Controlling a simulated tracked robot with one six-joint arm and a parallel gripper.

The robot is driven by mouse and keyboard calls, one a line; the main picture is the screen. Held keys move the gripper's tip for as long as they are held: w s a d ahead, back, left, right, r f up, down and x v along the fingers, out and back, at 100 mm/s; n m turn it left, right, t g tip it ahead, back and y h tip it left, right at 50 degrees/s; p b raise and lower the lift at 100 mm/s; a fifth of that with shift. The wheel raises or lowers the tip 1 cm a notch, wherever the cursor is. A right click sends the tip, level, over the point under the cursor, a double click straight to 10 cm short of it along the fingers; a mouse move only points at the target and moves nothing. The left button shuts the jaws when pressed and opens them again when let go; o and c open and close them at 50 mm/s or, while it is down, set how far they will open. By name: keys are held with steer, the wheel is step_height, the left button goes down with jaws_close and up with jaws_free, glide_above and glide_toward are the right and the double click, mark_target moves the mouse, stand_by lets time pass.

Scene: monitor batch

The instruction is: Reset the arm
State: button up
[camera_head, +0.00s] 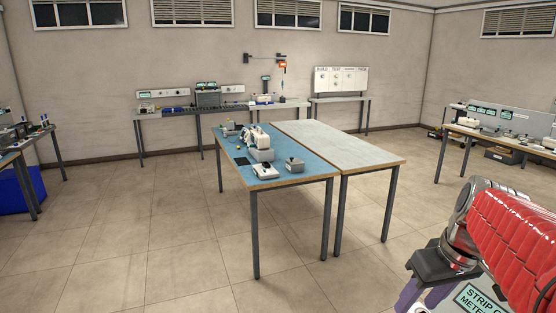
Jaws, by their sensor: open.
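My arm, in a red ribbed sleeve, enters at the lower right of the head view. My gripper (447,292) is at its end, with a dark body and purple fingers spread apart and pointing down. The fingertips are cut off by the bottom edge. A pale item with a green label (480,300) reading "STRIP C... METER" shows beside and behind the fingers. Most of it is hidden by my arm and the frame edge, and I cannot tell whether the fingers touch it.
A blue-topped table (290,182) holds several small devices, with a bare grey table (345,148) against its right side. Benches stand along the back wall (165,115), at the left (38,136) and at the right (470,130). Open tiled floor (130,235) lies left and in front.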

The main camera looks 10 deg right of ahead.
steer(key=s+a+f+t, duration=0.1)
steer(key=s+a, duration=0.2)
steer(key=a, duration=0.6)
steer(key=s+a+f+t, duration=0.1)
steer(key=s+a+f, duration=0.1)
steer(key=a, duration=0.7)
steer(key=shift+s+t+h, duration=0.3)
steer(key=shift+s, duration=0.3)
steer(key=shift+c, duration=0.5)
